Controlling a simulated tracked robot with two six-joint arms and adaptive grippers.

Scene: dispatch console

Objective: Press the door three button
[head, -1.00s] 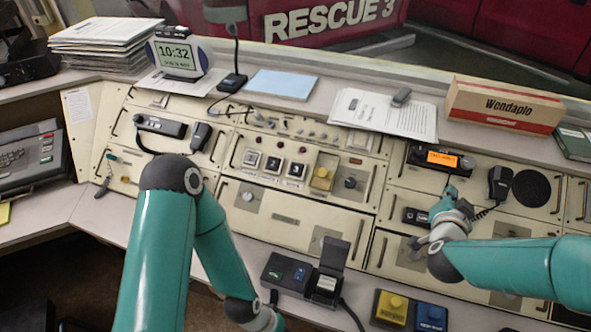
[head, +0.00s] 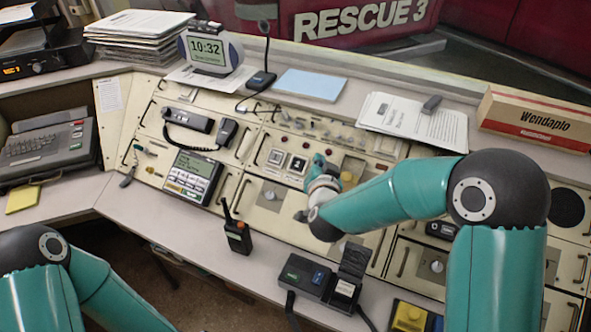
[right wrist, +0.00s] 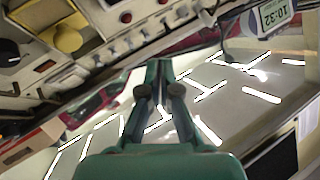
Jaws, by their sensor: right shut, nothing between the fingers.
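The left button (head: 275,157) and the middle button (head: 297,164) show. The third button's place, to their right, is hidden behind my right gripper (head: 318,160). That gripper is shut and empty, over the right end of the row. I cannot tell whether it touches the button. In the right wrist view its closed fingers (right wrist: 161,68) point up the picture, with the panel at upper left. My left gripper is out of the frame.
A yellow button (head: 347,178) is just right of my right gripper. A black radio (head: 237,235) stands on the front ledge, and a keypad unit (head: 193,176) is at its upper left. A hinged-lid switch box (head: 326,281) is below. The clock (head: 210,50) stands at the back.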

